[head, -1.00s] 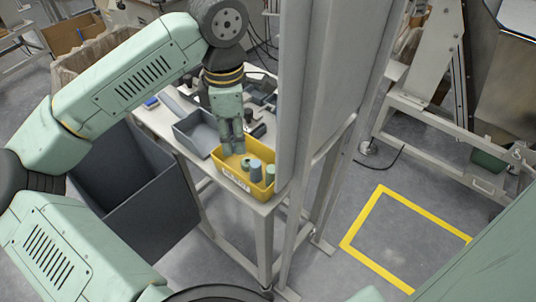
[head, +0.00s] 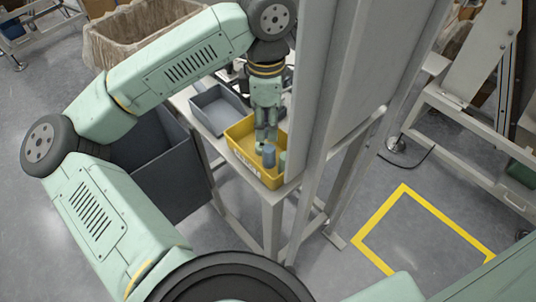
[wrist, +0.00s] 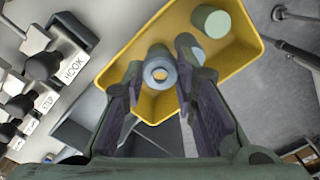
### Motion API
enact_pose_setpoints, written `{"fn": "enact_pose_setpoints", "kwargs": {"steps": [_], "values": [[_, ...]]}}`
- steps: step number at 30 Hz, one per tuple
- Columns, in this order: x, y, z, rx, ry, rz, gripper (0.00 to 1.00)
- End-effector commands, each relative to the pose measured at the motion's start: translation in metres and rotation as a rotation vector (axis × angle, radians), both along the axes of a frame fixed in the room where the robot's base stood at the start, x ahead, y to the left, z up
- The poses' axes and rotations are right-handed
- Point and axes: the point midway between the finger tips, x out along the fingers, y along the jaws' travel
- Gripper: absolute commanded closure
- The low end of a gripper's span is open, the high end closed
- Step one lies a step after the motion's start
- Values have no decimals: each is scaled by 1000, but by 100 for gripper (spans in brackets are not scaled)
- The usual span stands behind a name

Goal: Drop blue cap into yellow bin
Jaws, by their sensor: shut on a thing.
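The blue cap (wrist: 158,74), a grey-blue ring with a hole, sits between the fingertips of my gripper (wrist: 160,70) in the wrist view. My gripper is shut on it. The yellow bin (wrist: 228,62) lies below and around the fingertips there. In the head view my gripper (head: 264,144) points down over the yellow bin (head: 263,178), near its middle. I cannot tell the exact height of the cap above the bin floor. The fingers mostly hide the cap in the head view.
A blue cylinder (head: 269,155) and a pale green cylinder (wrist: 210,20) stand in the bin, close to the fingers. A grey tray (head: 219,112) is beside the bin. A grey column (head: 325,90) rises right of the bin. Labelled black knobs (wrist: 42,66) show at left in the wrist view.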

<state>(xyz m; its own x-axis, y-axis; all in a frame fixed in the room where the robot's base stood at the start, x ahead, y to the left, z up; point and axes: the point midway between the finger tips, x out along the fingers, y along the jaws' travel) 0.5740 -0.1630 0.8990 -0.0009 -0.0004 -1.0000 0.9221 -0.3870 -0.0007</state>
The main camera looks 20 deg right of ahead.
Motion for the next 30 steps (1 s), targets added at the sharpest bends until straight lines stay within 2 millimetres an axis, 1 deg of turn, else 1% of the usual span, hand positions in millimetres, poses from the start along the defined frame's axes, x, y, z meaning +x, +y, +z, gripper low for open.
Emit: {"fn": "enact_pose_setpoints", "kwargs": {"steps": [1, 3, 11, 12, 21, 30], "values": [[0, 0, -5, 0, 0, 0, 81], [0, 0, -8, 0, 0, 0, 81], [0, 0, -9, 0, 0, 0, 81], [0, 0, -9, 0, 0, 0, 71], [0, 0, -9, 0, 0, 0, 51], [0, 0, -8, 0, -1, 0, 50]]}}
